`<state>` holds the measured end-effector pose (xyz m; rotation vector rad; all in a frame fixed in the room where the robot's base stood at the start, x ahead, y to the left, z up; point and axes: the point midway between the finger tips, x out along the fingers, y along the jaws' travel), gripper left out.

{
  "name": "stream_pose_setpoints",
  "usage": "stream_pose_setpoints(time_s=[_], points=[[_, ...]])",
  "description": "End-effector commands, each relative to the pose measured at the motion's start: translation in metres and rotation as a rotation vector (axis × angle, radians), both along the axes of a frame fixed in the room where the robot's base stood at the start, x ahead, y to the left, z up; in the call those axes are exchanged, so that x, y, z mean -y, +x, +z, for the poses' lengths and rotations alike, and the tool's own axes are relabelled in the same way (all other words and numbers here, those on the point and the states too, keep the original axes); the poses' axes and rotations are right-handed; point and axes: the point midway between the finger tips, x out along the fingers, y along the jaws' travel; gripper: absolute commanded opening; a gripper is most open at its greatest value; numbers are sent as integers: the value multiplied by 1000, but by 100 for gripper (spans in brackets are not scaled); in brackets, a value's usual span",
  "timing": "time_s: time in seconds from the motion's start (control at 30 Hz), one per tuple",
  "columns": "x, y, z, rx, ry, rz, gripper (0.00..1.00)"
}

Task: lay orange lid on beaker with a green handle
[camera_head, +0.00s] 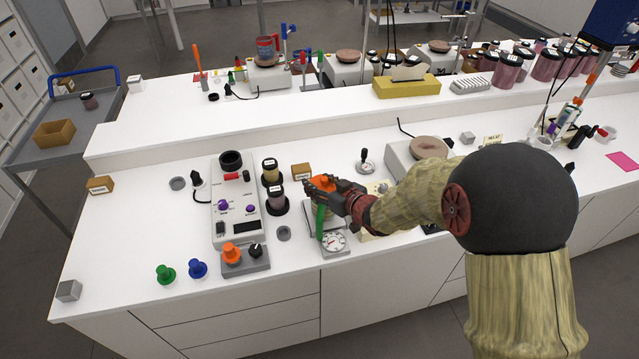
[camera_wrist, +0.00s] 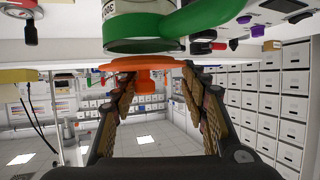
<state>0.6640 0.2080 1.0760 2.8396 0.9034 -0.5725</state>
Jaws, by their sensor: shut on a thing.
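My gripper (camera_head: 318,189) is shut on an orange lid (camera_head: 323,181) in the head view. In the wrist view the fingers of my gripper (camera_wrist: 157,84) stand on either side of the knob of the orange lid (camera_wrist: 140,64). The beaker with a green handle shows its handle (camera_head: 320,222) below the lid in the head view; my gripper hides most of its body. In the wrist view the beaker (camera_wrist: 138,25) has a green rim close to the lid's flat disc. I cannot tell whether they touch.
A dial scale (camera_head: 333,243) is under the beaker. A second orange knobbed piece (camera_head: 231,253) stands on a grey box at left, with green (camera_head: 165,273) and blue (camera_head: 197,268) ones nearby. Dark-based jars (camera_head: 276,196) stand close left.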

Motion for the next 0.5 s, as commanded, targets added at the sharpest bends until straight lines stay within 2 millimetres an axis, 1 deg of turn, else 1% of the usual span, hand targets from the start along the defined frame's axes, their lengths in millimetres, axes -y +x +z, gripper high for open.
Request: stream_pose_setpoints(time_s=[0.5], points=[[0, 0, -10, 0, 0, 0, 23]])
